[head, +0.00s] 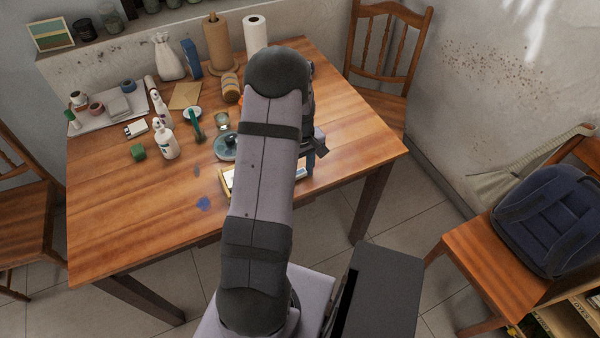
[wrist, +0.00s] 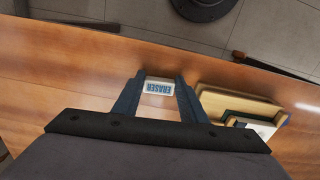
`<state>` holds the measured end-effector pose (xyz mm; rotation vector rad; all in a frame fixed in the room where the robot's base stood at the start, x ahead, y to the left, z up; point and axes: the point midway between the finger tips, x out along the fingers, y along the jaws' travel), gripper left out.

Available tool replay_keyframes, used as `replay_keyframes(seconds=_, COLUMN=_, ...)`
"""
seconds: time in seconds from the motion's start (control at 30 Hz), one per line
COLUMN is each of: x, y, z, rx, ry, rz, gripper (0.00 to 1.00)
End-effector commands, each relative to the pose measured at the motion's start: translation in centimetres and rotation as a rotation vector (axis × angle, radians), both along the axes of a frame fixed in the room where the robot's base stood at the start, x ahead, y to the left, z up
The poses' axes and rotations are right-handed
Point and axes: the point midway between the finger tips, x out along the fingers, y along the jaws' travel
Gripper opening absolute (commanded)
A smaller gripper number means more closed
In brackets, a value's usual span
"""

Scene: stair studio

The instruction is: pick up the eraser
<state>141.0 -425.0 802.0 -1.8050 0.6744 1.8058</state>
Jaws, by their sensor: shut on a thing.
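The eraser (wrist: 158,88) is a small white block with blue "ERASER" lettering, seen in the wrist view between my fingertips. My gripper (wrist: 160,80) is shut on it, one dark blue finger on each side. Wooden tabletop shows around the eraser; I cannot tell whether it touches the table or is held just above it. In the head view my gripper (head: 312,163) is at the front right part of the table, partly behind my arm. I cannot make out the eraser there.
A wooden tray (wrist: 240,105) with items in it lies right of my gripper in the wrist view. The table's edge (wrist: 230,55) is close beyond the fingers.

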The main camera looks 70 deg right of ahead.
Motion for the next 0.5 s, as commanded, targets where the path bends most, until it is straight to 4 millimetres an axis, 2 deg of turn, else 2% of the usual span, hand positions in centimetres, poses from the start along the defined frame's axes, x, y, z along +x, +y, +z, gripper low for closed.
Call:
replay_keyframes(seconds=0.17, x=0.0, y=-0.1, z=1.9, rx=-0.005, ry=-0.001, rz=0.0, gripper=0.17)
replay_keyframes(seconds=0.5, x=0.0, y=-0.1, z=7.4, rx=-0.005, ry=-0.001, rz=0.0, gripper=0.17)
